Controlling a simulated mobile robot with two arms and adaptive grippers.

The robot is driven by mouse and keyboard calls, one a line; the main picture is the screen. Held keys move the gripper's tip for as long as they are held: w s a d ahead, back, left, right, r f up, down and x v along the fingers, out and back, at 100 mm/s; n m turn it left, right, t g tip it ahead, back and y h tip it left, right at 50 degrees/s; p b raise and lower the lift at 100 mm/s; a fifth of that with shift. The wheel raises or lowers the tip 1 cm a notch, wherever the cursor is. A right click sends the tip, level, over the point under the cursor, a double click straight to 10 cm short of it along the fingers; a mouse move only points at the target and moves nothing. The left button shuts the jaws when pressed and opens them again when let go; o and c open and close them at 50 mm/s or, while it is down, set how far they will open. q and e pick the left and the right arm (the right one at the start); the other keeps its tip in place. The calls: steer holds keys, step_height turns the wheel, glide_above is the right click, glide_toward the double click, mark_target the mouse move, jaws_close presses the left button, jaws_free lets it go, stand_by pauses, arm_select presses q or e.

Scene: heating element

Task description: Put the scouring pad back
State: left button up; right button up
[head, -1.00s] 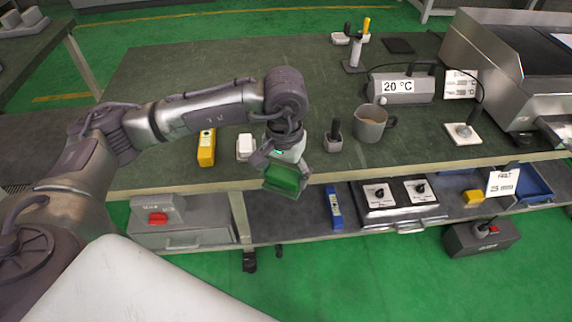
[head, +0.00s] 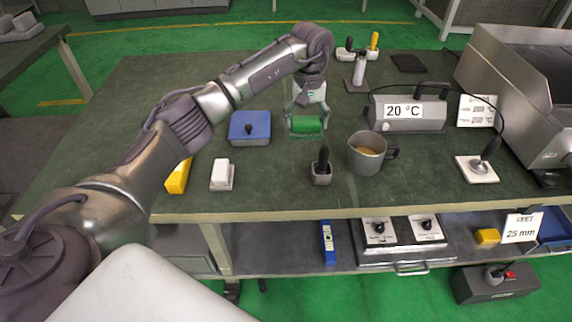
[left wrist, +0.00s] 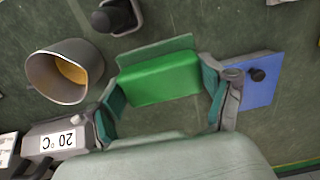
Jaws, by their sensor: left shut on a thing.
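The scouring pad (head: 306,124) is a green block, held by my left gripper (head: 307,108) above the middle of the green worktop. My left gripper is shut on it, one finger at each end. In the left wrist view the pad (left wrist: 160,80) lies between the fingers of the same gripper (left wrist: 162,100), with a thin green edge beyond it. I cannot tell whether the pad touches the worktop. My right gripper is not in view.
A blue square item with a black knob (head: 250,129) lies left of the pad. A grey mug (head: 366,158) and a black-handled tool in a small holder (head: 321,174) stand nearer the front edge.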

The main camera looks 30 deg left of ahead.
arm_select(q)
steer(key=shift+w+a+f, duration=0.1)
steer(key=shift+a+f, duration=0.05)
steer(key=shift+f, duration=0.05)
steer(key=s+a+f, duration=0.1)
steer(key=s+f, duration=0.1)
steer(key=s, duration=0.1)
steer(key=s+a+f, duration=0.2)
steer(key=s, duration=0.1)
steer(key=s+a+f, duration=0.2)
steer(key=s, duration=0.2)
steer(key=shift+a+f, duration=0.2)
steer(key=shift+f, duration=0.05)
step_height(320, 180, down, 4)
steer(key=shift+r, duration=0.1)
steer(key=shift+b, duration=0.3)
steer(key=o, duration=1.1)
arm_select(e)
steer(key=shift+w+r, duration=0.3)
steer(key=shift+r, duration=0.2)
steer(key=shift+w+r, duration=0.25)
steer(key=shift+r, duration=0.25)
